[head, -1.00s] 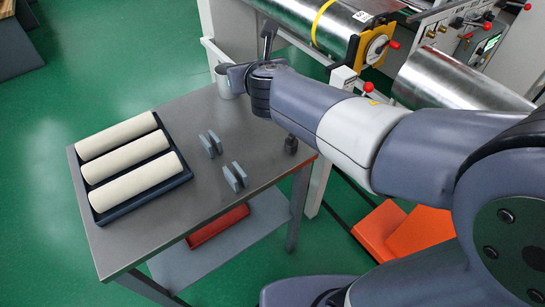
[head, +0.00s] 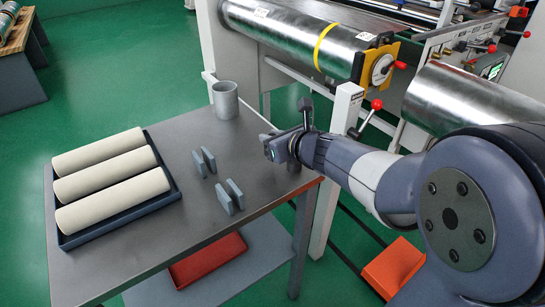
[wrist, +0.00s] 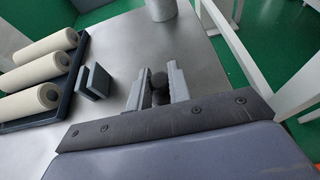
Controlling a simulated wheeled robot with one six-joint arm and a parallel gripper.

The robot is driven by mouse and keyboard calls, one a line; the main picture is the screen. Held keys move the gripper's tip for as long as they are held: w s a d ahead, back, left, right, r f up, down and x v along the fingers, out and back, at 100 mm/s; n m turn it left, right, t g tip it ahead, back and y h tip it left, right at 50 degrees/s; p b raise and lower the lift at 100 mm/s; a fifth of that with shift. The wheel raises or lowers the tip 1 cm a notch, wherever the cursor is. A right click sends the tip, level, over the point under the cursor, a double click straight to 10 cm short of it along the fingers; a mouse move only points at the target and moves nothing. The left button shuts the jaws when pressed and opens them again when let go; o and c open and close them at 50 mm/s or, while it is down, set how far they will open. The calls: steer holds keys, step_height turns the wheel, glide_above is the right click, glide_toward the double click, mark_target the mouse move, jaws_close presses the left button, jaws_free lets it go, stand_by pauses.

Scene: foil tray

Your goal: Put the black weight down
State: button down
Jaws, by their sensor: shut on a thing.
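The black weight (wrist: 158,80) shows in the wrist view as a dark rounded knob between the two grey fingers of my gripper (wrist: 155,72). The fingers are shut on it. In the head view my gripper (head: 270,147) is low over the right part of the grey table (head: 205,257), near its right corner. The weight is mostly hidden there by my gripper and wrist. I cannot tell whether its base touches the tabletop.
Two pairs of upright grey plates (head: 229,196) stand left of my gripper. A dark tray (head: 171,198) with cream rolls (head: 112,198) lies at the left, and a grey cup (head: 225,100) stands at the back. A machine with metal rollers (head: 290,33) is behind the table.

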steer(key=shift+f+b, duration=0.85)
steer(key=shift+f, duration=1.05)
steer(key=shift+f, duration=0.15)
steer(key=c, duration=1.6)
jaws_free()
